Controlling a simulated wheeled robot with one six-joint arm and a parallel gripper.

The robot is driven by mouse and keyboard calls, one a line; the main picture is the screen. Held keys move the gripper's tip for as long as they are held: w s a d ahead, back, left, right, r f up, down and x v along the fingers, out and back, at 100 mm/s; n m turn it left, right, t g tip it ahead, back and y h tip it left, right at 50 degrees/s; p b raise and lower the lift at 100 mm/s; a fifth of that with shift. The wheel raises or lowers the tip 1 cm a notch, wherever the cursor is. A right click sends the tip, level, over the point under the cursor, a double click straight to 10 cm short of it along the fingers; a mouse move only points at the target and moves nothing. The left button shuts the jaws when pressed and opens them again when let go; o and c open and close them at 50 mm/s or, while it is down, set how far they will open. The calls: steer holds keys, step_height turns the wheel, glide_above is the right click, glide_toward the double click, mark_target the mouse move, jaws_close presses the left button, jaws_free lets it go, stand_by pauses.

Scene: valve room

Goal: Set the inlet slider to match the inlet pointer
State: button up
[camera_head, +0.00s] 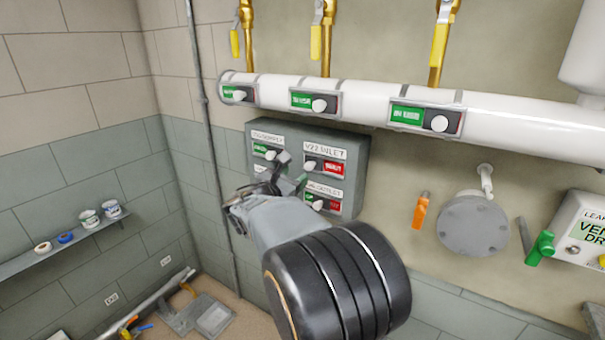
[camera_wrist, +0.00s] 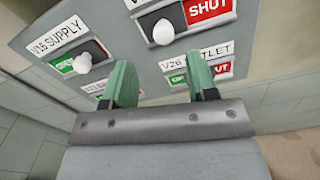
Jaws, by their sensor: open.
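The V22 INLET slider (camera_head: 325,166) is at the upper right of the grey wall panel (camera_head: 361,165). Its white knob sits at the left and the red SHUT field shows at the right. The knob (camera_wrist: 163,32) and red field also show in the wrist view. My gripper (camera_head: 288,178) is open and empty in front of the panel. In the wrist view its green fingers (camera_wrist: 162,85) are apart, below the inlet knob and not around it. I cannot tell which marker is the inlet pointer.
The V15 SUPPLY slider (camera_wrist: 84,62) is left of the inlet, and the V26 OUTLET slider (camera_head: 322,203) below it. A white pipe (camera_head: 375,100) with several green-labelled indicators runs above. Yellow valve levers (camera_head: 316,43) hang higher. An orange lever (camera_head: 421,211) is right.

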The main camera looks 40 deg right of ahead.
steer(key=v, duration=0.6)
steer(key=shift+a+b, duration=0.35)
steer(key=shift+b, duration=0.1)
